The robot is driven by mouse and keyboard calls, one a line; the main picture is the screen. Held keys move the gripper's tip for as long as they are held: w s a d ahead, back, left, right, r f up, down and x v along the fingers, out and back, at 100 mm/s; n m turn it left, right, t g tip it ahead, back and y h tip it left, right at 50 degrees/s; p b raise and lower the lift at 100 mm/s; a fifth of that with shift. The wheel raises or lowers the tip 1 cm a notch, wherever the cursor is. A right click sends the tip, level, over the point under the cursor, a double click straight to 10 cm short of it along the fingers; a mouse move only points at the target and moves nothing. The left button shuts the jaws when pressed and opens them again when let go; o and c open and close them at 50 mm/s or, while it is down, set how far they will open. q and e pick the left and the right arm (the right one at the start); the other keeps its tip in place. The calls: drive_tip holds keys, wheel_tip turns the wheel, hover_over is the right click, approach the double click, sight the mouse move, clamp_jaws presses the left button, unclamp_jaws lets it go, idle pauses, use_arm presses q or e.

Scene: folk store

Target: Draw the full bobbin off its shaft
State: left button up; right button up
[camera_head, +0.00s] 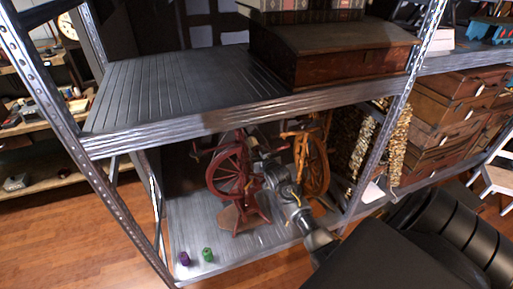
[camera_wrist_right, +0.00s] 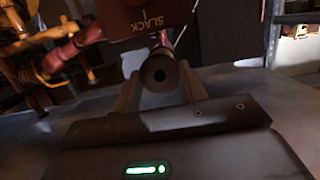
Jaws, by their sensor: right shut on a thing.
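A dark red spinning wheel (camera_head: 232,178) stands on the lower metal shelf. My right gripper (camera_head: 262,158) is at its right side, reaching in under the upper shelf. In the right wrist view, the right gripper (camera_wrist_right: 160,82) is shut on a dark round bobbin (camera_wrist_right: 158,70), with one tan finger on each side. The bobbin's end, with a central hole, faces the camera. Its far end lies in shadow near red parts, so I cannot tell how much of it is on the shaft. A red plate (camera_wrist_right: 150,17) marked "SLACK" is just above. My left gripper is not in view.
A lighter wooden spinning wheel (camera_head: 313,165) stands close on the right. A purple spool (camera_head: 184,259) and a green spool (camera_head: 207,254) stand at the shelf's front left. The upper shelf (camera_head: 170,85) and the metal posts hem in the arm.

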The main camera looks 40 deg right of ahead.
drive_tip(key=shift+f+p+v, duration=0.25)
drive_tip(key=shift+p+v, duration=0.15)
drive_tip(key=shift+v, duration=0.75)
drive_tip(key=shift+a, duration=0.1)
